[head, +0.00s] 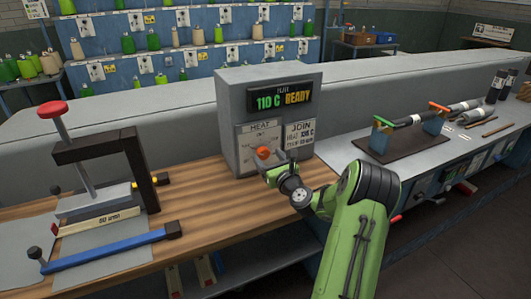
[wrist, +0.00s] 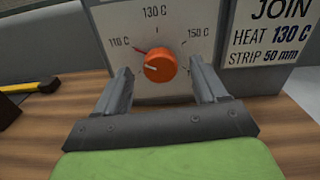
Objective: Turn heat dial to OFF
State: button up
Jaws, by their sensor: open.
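The heat dial is an orange knob (wrist: 160,66) on a pale plate marked 110 C, 130 C and 150 C. Its pointer mark is toward the left, near the 110 C side. In the head view the knob (head: 263,153) sits on the front of a grey control box (head: 233,117), whose display (head: 281,96) reads 110 C READY. My gripper (wrist: 163,82) is open, with one finger on each side of the knob in the wrist view. I cannot tell whether the fingers touch it. My gripper (head: 271,170) partly covers the plate's lower part in the head view. No OFF mark is readable.
A sign (head: 300,139) beside the dial reads JOIN, HEAT 130 C, STRIP 50 mm. A press with a red knob (head: 53,108) and a blue bar (head: 110,249) stand at the left. A dark mat (head: 395,151) holds a rod on supports at the right. Bare wooden bench (head: 205,215) lies before the box.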

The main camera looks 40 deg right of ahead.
aim_at(263, 152)
jog(key=shift+x, duration=1.4)
jog(key=c, duration=1.1)
jog(key=shift+o, duration=0.2)
jog(key=shift+n, duration=0.3)
jog(key=n+b, duration=0.1)
jog(key=n, duration=0.4)
jog(key=shift+a+f+n+b, duration=0.1)
jog(key=shift+f+n+b, duration=0.05)
jog(key=shift+n+b, duration=0.2)
jog(key=n+b, duration=0.2)
jog(key=n, duration=0.2)
jog(key=shift+n+b, duration=0.5)
jog(key=shift+n, duration=0.25)
